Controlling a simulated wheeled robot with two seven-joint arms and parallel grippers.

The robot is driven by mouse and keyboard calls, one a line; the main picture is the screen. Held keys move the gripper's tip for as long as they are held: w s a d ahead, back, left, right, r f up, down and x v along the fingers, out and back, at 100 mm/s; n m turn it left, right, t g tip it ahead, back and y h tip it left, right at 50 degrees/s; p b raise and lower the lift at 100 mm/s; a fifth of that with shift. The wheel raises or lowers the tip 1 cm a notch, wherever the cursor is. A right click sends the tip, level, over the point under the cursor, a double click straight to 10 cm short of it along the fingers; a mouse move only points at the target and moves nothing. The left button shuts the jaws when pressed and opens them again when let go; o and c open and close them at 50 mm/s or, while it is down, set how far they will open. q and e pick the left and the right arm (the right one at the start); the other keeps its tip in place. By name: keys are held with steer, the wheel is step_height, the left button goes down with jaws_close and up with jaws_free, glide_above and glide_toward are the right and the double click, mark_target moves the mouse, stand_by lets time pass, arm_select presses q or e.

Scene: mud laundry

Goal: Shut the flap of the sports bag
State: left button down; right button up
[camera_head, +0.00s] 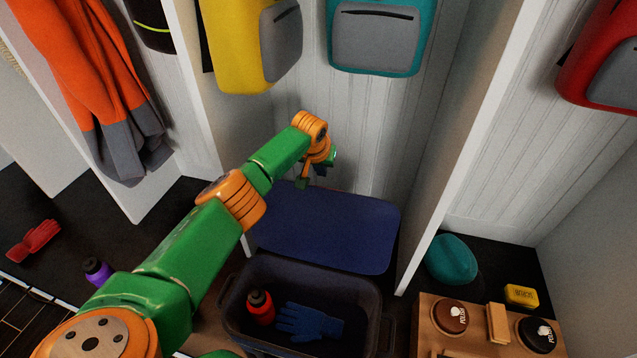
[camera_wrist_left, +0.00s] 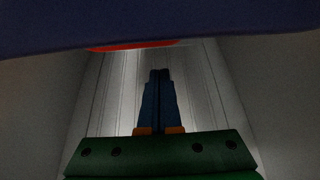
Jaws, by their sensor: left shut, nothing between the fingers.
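The sports bag (camera_head: 362,300) stands open on the floor of the middle cubby. Its dark blue flap (camera_head: 330,228) is raised and leans back towards the panelled wall. Inside the bag are a red bottle (camera_head: 261,307) and a blue glove (camera_head: 310,322). My left gripper (camera_head: 311,180) is at the flap's far upper edge, on the wall side; its tips are partly hidden there. In the left wrist view the fingers (camera_wrist_left: 160,76) are shut and empty, and a dark blue surface, apparently the flap (camera_wrist_left: 150,25), crosses the top. Contact with the flap cannot be told. My right gripper is not in view.
White dividers flank the cubby, with one upright (camera_head: 470,140) right of the bag. A yellow backpack (camera_head: 240,50) and a teal backpack (camera_head: 378,40) hang above. A purple bottle (camera_head: 97,271) is at left.

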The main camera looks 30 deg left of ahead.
arm_select(q)
steer(key=s+p, duration=0.1)
steer(key=s+f+p, duration=0.1)
steer(key=p, duration=0.1)
steer(key=shift+s+d+f+p, duration=0.2)
steer(key=shift+s+d+p, duration=0.1)
steer(key=shift+d, duration=0.05)
stand_by(0.3)
